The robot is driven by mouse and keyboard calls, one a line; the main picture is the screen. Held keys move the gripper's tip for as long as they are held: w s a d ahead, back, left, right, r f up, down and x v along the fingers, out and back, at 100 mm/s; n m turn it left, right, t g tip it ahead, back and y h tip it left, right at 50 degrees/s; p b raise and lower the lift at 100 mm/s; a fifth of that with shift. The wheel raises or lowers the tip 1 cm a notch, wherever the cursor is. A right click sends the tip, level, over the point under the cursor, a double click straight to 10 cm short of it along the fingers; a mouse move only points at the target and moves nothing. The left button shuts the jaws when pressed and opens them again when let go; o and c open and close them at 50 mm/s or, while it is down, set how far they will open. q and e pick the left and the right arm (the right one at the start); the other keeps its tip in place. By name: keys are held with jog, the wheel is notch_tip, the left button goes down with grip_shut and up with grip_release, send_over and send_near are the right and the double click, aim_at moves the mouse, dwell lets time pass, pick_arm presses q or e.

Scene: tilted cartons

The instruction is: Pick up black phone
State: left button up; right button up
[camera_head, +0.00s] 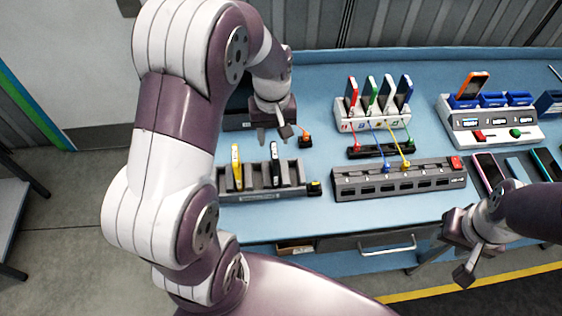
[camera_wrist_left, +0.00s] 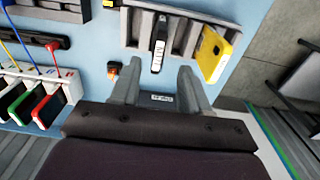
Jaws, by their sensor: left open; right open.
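The black phone (camera_head: 275,173) stands upright in a slot of the grey rack (camera_head: 292,192) at the left of the table. It also shows in the left wrist view (camera_wrist_left: 159,42), edge-on. A yellow phone (camera_head: 236,165) stands in the same rack to its left; it shows right of the black phone in the left wrist view (camera_wrist_left: 213,53). My left gripper (camera_head: 275,135) is open and empty, above and behind the rack. In its wrist view, the black phone lies ahead, in line with the gap between the fingers (camera_wrist_left: 157,80). My right gripper (camera_head: 457,262) is open and empty at the table's front right.
A white dock (camera_head: 372,118) holds several coloured phones at the back. A power strip (camera_head: 395,180) lies right of the rack, and a small orange item (camera_head: 305,140) beside my left gripper. A white station (camera_head: 490,125) and several flat phones (camera_head: 488,168) are at the right.

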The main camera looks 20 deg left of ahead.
aim_at(275, 151)
pick_arm(q)
jog(key=f, duration=0.1)
jog(key=w+f, duration=0.1)
jog(key=f, duration=0.1)
jog(key=f+p, duration=0.1)
jog(key=shift+w+d+f, duration=0.15)
jog(key=shift+w+f, duration=0.15)
jog(key=f, duration=0.2)
jog(key=s+f+p, duration=0.1)
jog(key=f, duration=0.1)
jog(key=shift+s+a+p, duration=0.1)
jog(key=shift+a+p, duration=0.1)
jog(key=shift+p, duration=0.1)
jog(key=shift+s+a+f, duration=0.1)
jog(key=shift+f, duration=0.2)
jog(key=shift+w+f, duration=0.15)
jog(key=shift+w, duration=0.2)
grip_shut()
pick_arm(e)
jog(key=shift+w+d+r, duration=0.1)
jog(key=shift+w+r, duration=0.3)
jog(key=shift+r, duration=0.25)
jog(key=shift+w+d+r, duration=0.1)
jog(key=shift+w+r, duration=0.25)
jog(key=shift+r, duration=0.25)
